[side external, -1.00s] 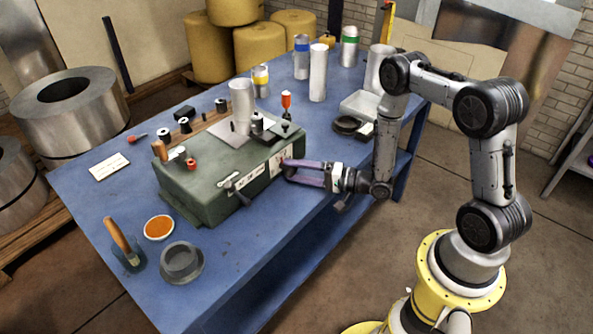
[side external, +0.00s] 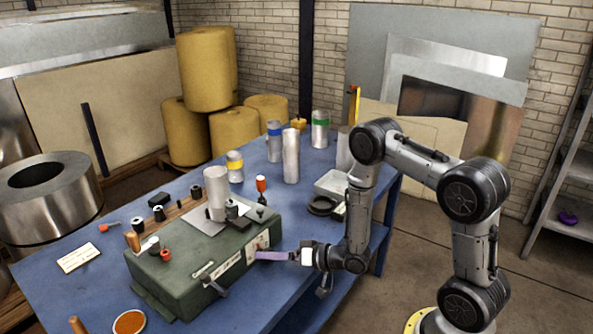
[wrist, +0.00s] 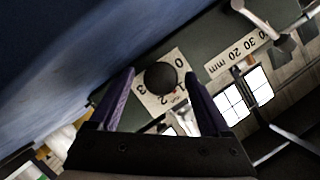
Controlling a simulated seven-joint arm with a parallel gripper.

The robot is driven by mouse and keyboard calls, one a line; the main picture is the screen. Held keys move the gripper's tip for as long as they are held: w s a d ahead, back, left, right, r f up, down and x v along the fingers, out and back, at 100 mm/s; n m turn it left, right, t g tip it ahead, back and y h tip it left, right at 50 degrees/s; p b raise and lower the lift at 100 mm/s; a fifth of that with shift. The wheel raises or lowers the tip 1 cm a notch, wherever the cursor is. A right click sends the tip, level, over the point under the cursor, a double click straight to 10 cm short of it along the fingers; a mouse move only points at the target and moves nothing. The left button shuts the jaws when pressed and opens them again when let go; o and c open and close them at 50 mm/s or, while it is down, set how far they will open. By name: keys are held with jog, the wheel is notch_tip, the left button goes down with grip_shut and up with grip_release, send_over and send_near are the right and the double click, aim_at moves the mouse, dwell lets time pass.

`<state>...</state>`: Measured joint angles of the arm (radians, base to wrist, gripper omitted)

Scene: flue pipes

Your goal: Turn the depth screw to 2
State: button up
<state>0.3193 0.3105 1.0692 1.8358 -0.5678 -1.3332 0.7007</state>
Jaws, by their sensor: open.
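The depth screw appears as a dark round knob (wrist: 161,76) on a white dial plate marked 0, 1, 2 and 3 in the wrist view. The plate (side external: 258,243) is on the right end of the green machine (side external: 190,281) in the side view. My gripper (wrist: 160,77) is open, its purple fingers on either side of the knob. It also shows in the side view (side external: 258,256), level at that end face. I cannot tell whether the fingers touch the knob.
A scale marked 20 and 30 mm (wrist: 238,53) and a crank handle (side external: 216,288) are on the machine's front. A metal pipe (side external: 216,193) stands on top, with a red-handled tool (side external: 261,185) behind. The blue table (side external: 40,283) has free space at its left.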

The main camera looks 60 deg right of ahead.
jog(key=n, duration=0.1)
jog(key=n+h, duration=0.1)
jog(key=shift+a+r+n+g+h, duration=0.1)
jog(key=shift+a+n+g+h, duration=0.05)
jog(key=shift+n+g+h, duration=0.15)
jog(key=n+h, duration=0.2)
jog(key=shift+a+n, duration=0.15)
jog(key=shift+n, duration=0.25)
jog(key=shift+s+r, duration=0.15)
jog(key=shift+s, duration=0.2)
jog(key=r+v, duration=0.1)
jog(key=v, duration=1.2)
jog(key=w+r, duration=0.2)
jog(key=r, duration=0.9)
jog(key=w+a+r+n+t, duration=0.1)
jog(key=w+r, duration=0.1)
jog(key=r, duration=0.9)
jog(key=shift+a+r, duration=0.2)
jog(key=shift+r, duration=0.15)
